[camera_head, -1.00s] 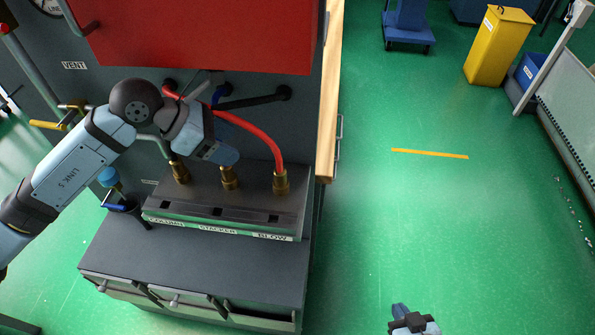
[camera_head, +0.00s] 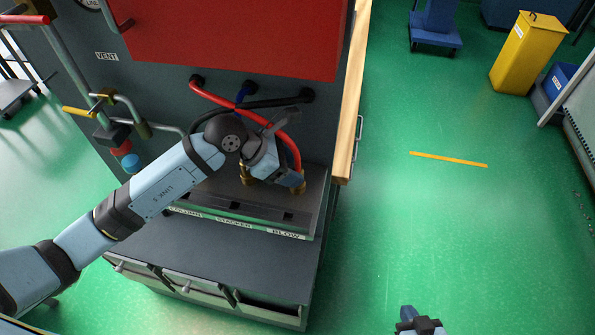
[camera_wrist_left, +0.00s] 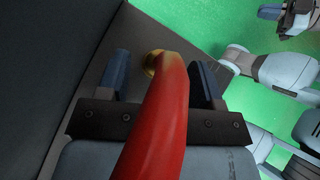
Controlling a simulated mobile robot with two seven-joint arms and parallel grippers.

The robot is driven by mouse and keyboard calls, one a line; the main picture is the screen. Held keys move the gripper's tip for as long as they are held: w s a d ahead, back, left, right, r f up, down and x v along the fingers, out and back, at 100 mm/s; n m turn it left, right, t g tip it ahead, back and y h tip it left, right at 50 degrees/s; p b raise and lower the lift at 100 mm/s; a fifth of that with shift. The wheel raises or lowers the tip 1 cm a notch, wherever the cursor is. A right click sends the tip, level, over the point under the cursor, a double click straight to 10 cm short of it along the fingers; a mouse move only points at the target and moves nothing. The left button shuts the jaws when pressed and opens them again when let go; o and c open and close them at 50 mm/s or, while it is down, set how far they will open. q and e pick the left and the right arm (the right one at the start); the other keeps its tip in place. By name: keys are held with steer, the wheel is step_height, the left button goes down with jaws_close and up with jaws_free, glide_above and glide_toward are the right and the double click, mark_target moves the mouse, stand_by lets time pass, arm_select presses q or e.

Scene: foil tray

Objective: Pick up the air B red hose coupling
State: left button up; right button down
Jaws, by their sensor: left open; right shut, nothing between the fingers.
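The red hose (camera_head: 226,103) curves from the dark panel down to the right-hand brass coupling (camera_head: 299,188) on the block, above the BLOW label. My left gripper (camera_head: 284,178) is at this coupling and hides part of it. In the left wrist view the open fingers (camera_wrist_left: 162,82) stand on either side of the red hose (camera_wrist_left: 160,120), with the brass coupling (camera_wrist_left: 152,62) just beyond. I cannot tell whether a finger touches the hose. My right gripper (camera_head: 408,314) is shut and empty at the bottom edge. No AIR B label is readable.
The block (camera_head: 200,204) carries other brass fittings (camera_head: 246,175), partly hidden by my left wrist. Black (camera_head: 262,102) and blue (camera_head: 244,92) hoses come from the panel close behind. A wooden edge (camera_head: 352,95) stands to the right.

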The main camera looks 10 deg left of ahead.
arm_select(q)
steer(key=shift+x, duration=1.1)
steer(key=c, duration=1.1)
steer(key=shift+w+r, duration=0.1)
steer(key=shift+r, duration=0.1)
